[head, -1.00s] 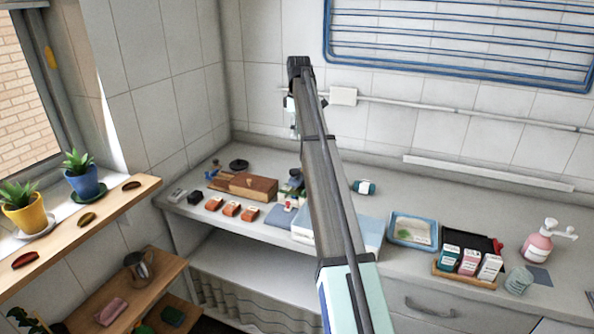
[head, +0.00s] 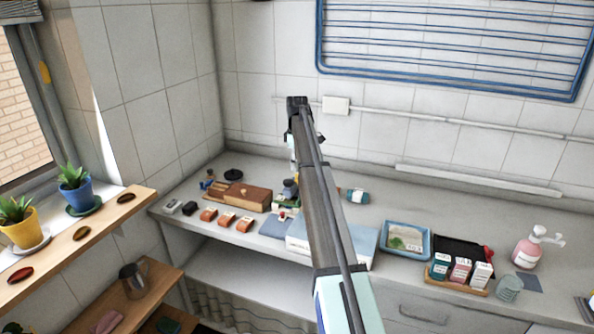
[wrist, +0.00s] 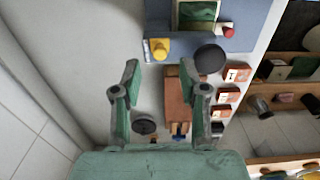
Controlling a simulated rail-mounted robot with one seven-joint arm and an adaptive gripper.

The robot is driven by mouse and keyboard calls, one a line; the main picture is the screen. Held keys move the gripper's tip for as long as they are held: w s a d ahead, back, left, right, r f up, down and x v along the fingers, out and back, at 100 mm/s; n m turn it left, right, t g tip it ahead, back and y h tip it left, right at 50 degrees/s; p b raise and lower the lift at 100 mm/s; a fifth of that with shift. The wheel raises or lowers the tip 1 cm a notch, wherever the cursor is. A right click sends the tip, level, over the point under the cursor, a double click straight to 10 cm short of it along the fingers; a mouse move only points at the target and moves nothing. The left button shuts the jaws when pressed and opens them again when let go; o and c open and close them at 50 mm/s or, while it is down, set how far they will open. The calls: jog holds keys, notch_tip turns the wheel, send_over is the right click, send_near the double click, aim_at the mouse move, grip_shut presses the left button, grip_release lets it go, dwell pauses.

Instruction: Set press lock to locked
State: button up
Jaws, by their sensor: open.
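The press appears to be the small device with a dark round knob (head: 290,187), partly hidden behind my arm in the head view. In the wrist view, a dark round top (wrist: 209,58) shows at the near edge of a blue base (wrist: 245,42). A yellow knob (wrist: 161,46) and a red-and-white piece (wrist: 226,30) sit on that base. I cannot tell which part is the lock or its state. My gripper (wrist: 167,85) is open and empty, above the counter near the wooden box (wrist: 178,100). It touches nothing that I can see.
Orange blocks (head: 227,220) line the counter front beside the wooden box (head: 250,197). A black disc (head: 233,174) lies behind. The tiled wall bounds the back.

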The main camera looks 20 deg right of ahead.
aim_at(297, 178)
jog(key=shift+f+p, duration=0.4)
jog(key=shift+f, duration=1.8)
grip_shut()
